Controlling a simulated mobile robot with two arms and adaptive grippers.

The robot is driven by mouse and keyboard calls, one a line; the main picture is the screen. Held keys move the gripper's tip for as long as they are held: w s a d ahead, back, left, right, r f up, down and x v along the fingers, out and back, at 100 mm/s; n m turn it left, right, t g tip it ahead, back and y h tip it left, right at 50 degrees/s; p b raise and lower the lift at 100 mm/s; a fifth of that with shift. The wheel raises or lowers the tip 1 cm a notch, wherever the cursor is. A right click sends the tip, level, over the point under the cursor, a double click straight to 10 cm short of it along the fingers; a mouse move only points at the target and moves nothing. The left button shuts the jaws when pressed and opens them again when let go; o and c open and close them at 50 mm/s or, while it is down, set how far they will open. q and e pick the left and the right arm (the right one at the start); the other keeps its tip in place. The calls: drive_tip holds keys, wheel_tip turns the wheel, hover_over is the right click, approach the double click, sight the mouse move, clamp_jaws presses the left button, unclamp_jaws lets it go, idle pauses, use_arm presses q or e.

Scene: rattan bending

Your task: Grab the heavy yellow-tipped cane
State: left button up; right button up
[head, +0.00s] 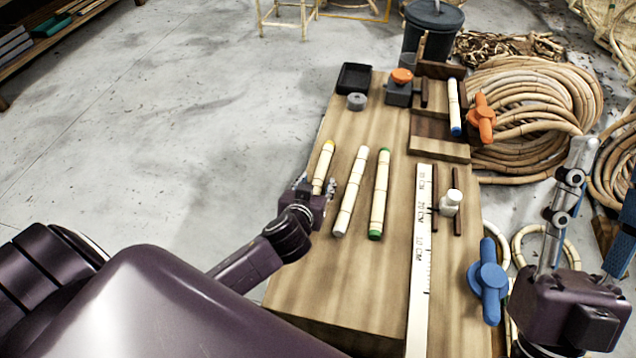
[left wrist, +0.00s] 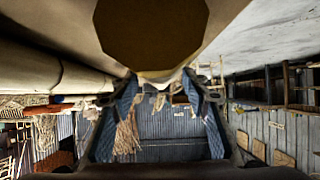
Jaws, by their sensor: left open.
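The yellow-tipped cane (head: 325,160) lies on the wooden bench at the left of a row of three pale canes, its yellow end away from me. My left gripper (head: 317,186) is open at its near end, with the fingers on either side. In the left wrist view a dark cane end (left wrist: 152,35) fills the top between the blue-padded fingers (left wrist: 160,95). Whether they touch the cane cannot be told. My right gripper (head: 606,165) stands at the right edge, open and empty, partly cut off.
A white-tipped cane (head: 350,190) and a green-tipped cane (head: 379,195) lie close to the right. Beyond are a ruler (head: 420,260), a blue clamp (head: 488,280) and an orange clamp (head: 481,118). A black tray (head: 354,78) and grey disc (head: 357,101) sit at the far end.

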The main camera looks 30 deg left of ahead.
use_arm(q)
drive_tip(key=shift+w+a+f, duration=0.1)
drive_tip(key=shift+w, duration=0.15)
drive_tip(key=shift+c, duration=0.5)
drive_tip(key=c, duration=1.1)
clamp_jaws()
